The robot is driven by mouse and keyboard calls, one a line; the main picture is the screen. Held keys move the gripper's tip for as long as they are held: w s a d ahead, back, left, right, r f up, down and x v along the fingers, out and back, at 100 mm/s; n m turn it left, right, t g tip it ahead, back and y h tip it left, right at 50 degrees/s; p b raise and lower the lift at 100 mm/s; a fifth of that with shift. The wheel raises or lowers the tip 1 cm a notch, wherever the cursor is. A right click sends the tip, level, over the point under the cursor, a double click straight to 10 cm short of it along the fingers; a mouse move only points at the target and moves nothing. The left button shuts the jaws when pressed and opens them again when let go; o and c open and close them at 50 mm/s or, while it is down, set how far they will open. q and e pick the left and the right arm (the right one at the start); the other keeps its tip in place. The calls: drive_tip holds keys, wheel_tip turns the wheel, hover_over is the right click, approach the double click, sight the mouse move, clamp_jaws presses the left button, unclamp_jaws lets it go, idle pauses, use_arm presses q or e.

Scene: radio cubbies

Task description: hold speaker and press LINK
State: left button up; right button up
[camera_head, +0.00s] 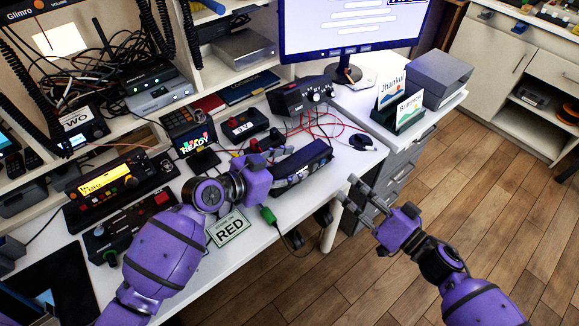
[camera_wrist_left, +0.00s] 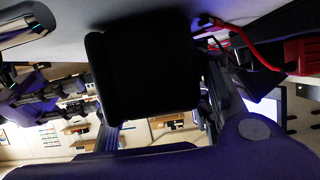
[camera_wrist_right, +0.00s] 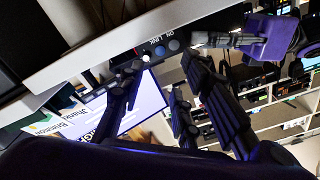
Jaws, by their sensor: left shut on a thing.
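The speaker (camera_head: 303,163) is a long black box at the front edge of the white desk. My left gripper (camera_head: 268,164) is shut on its left end. A dark block, apparently the speaker (camera_wrist_left: 150,75), fills the middle of the left wrist view. In the right wrist view, the speaker's panel (camera_wrist_right: 160,50) shows upside-down ON and LINK labels beside round buttons, one lit white. My right gripper (camera_head: 347,190) is open and empty, off the desk edge, apart from the speaker. Its spread fingers (camera_wrist_right: 163,68) point toward the panel in the right wrist view.
Behind the speaker lie red cables (camera_head: 318,130) and a black knobbed box (camera_head: 300,97). A monitor (camera_head: 350,25) stands behind. Open floor (camera_head: 400,200) lies right.

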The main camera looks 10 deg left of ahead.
use_arm(q)
drive_tip(key=c, duration=0.5)
drive_tip(key=shift+c, duration=0.2)
use_arm(e)
clamp_jaws()
idle(0.6)
